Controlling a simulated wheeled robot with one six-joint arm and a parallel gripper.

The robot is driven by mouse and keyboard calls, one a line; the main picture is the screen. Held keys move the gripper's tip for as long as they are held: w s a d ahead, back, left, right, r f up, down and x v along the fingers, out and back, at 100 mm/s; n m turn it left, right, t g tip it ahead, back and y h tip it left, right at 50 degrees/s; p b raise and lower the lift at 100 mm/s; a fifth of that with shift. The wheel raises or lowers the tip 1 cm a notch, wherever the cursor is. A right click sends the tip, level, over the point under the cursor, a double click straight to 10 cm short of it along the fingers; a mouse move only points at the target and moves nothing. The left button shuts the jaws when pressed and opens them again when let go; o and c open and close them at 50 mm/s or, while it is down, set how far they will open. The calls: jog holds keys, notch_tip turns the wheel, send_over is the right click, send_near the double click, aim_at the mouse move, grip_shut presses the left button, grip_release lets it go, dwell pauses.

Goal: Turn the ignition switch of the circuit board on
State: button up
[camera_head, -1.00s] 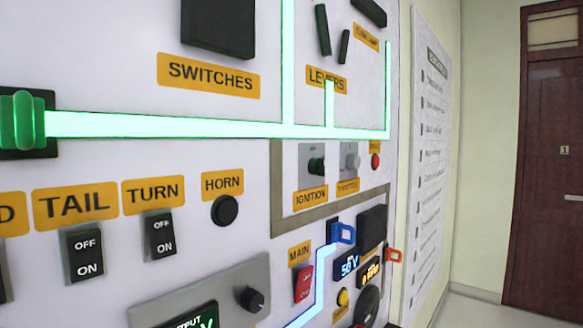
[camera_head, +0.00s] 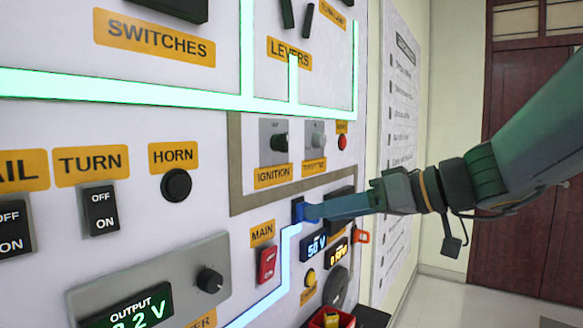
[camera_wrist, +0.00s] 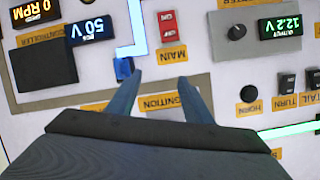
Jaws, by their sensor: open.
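The ignition switch (camera_head: 281,141) is a dark knob on a grey plate, above the yellow IGNITION label (camera_head: 273,175) on the white circuit board. My gripper (camera_head: 318,210) reaches in from the right in the head view. Its tip appears below and right of the ignition switch, over the blue connector; I cannot tell whether it touches the board. In the wrist view, my gripper (camera_wrist: 160,80) has its two fingers spread apart with nothing between them. The IGNITION label (camera_wrist: 160,101) shows upside down between the fingers. The switch itself is hidden behind the gripper body there.
The throttle knob (camera_head: 317,139) and a red button (camera_head: 342,142) sit right of the ignition switch. A red MAIN switch (camera_head: 267,264) and the blue connector (camera_wrist: 124,67) lie below. A dark red door (camera_head: 520,250) stands behind my arm.

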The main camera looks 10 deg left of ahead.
aim_at(287, 144)
notch_tip(287, 144, up, 12)
jog(key=w+a+n+t+y, duration=0.1)
jog(key=a+n+t+y, duration=0.1)
jog(key=n+y, duration=0.15)
jog(key=p+x, duration=0.3)
jog(key=x, duration=0.4)
jog(key=shift+w+a+f, duration=0.15)
jog(key=shift+w, duration=0.05)
jog(key=c, duration=1.1)
